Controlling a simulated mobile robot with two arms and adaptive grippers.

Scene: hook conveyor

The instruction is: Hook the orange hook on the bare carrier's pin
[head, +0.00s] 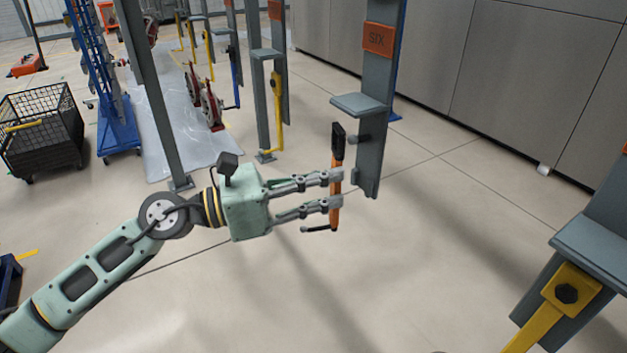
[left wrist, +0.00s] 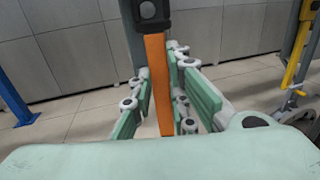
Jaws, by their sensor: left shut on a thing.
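The orange hook (head: 335,200) is upright in my left gripper (head: 336,188), with its black holed head at the top and a dark bent end at the bottom. It also shows in the left wrist view (left wrist: 159,80), between the fingers. The bare carrier (head: 371,155) is a grey hanging post with an orange "SIX" plate. Its dark pin (head: 357,138) sticks out below a small shelf. The hook's head is just left of the pin at about its height; I cannot tell if they touch. My right gripper is not in view.
Another carrier (head: 595,240) at the lower right bears a yellow hook (head: 570,292). A carrier behind also holds a yellow hook (head: 276,100). A black wire cart (head: 40,130) and a blue rack (head: 118,135) stand at the left. The floor below is clear.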

